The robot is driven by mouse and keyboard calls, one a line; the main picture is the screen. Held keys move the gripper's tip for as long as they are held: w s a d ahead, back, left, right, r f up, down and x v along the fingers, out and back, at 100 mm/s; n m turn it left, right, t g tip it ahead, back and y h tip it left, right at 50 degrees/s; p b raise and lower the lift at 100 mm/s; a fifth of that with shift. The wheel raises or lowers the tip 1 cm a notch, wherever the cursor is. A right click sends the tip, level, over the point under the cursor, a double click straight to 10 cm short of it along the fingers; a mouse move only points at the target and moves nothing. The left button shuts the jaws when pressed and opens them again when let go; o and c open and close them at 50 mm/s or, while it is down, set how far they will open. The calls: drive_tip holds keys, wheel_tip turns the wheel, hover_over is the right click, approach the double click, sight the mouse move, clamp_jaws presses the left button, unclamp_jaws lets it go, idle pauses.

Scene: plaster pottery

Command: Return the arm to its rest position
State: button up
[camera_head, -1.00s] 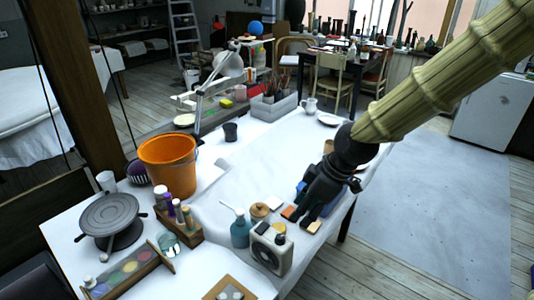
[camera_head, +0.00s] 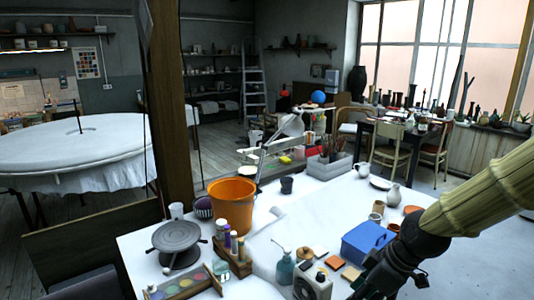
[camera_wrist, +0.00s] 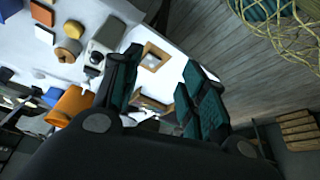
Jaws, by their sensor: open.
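My arm reaches in from the right edge of the head view in a ribbed, yellowish sleeve (camera_head: 490,198). My black gripper (camera_head: 378,282) points down and left over the front right part of the white-covered table (camera_head: 325,215). It hides some of the table top behind it. In the wrist view my gripper (camera_wrist: 160,85) shows two dark, green-padded fingers spread apart with nothing between them. A small wooden frame (camera_wrist: 152,58) shows beyond the gap, below the fingers.
A blue box (camera_head: 366,243) stands close beside my gripper. A small speaker-like device (camera_head: 312,284), a teal bottle (camera_head: 285,270) and an orange bucket (camera_head: 231,205) stand to its left. A white pitcher (camera_head: 394,194) is further back. The table's middle is mostly clear.

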drive_tip(key=s+f+m+g+h, duration=0.1)
drive_tip(key=s+f+m, duration=0.2)
drive_tip(key=f, duration=0.8)
drive_tip(key=s+f+m, duration=0.3)
drive_tip(key=f+m, duration=0.1)
drive_tip(key=f, duration=0.8)
drive_tip(key=s+f+m+h, duration=0.1)
drive_tip(key=s+f+m, duration=0.1)
drive_tip(key=s+f, duration=0.6)
drive_tip(key=s+d+f+m+g+h, duration=0.1)
drive_tip(key=s+f+m+h, duration=0.1)
drive_tip(key=s+f, duration=0.7)
drive_tip(key=shift+s+d+m, duration=0.25)
drive_tip(key=shift+m, duration=0.35)
